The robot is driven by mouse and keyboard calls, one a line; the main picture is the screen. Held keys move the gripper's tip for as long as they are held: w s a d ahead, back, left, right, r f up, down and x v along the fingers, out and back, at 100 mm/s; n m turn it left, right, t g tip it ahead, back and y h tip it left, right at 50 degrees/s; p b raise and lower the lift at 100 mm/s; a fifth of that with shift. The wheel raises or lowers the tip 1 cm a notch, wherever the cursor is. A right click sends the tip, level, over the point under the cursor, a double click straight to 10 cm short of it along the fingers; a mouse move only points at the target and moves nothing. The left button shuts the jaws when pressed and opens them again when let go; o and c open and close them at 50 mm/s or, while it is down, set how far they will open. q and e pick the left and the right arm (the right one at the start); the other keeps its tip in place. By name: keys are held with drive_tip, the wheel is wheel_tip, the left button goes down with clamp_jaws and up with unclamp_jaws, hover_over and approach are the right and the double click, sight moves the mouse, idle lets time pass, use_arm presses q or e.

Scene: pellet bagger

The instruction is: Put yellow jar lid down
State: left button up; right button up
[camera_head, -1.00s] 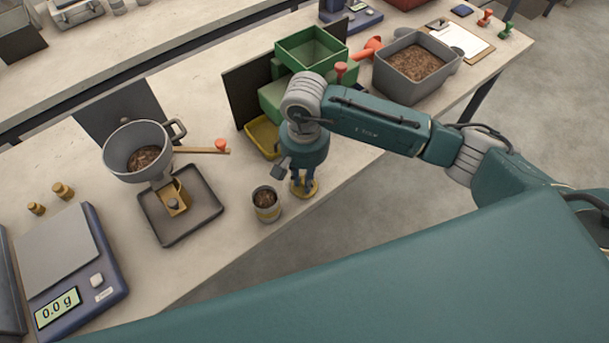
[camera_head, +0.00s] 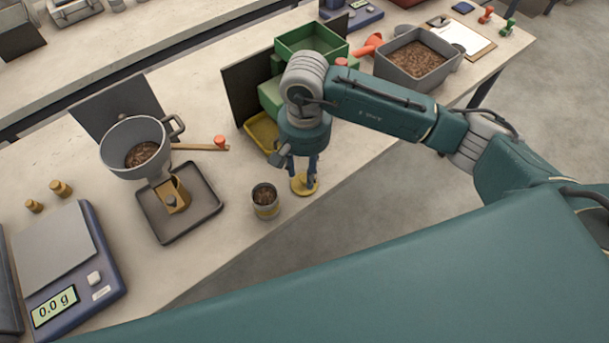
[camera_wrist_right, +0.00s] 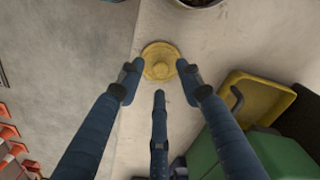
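The yellow jar lid (camera_head: 304,184) lies flat on the table, to the right of the jar of pellets (camera_head: 265,201). It also shows in the right wrist view (camera_wrist_right: 160,61). My right gripper (camera_head: 310,178) is just above the lid. The jar stands upright and open, filled with brown pellets. My left gripper is not in view.
A yellow tray (camera_head: 262,131) and a green bin (camera_head: 311,43) stand behind my right gripper. A grey tub of pellets (camera_head: 414,62) is to the right. A hopper (camera_head: 137,147) over a dark tray (camera_head: 179,203) and a scale (camera_head: 66,265) stand left. The table's front edge is close.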

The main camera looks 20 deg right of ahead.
sight(305, 178)
wheel_tip(305, 178, up, 9)
drive_tip(key=b, duration=0.2)
idle(0.6)
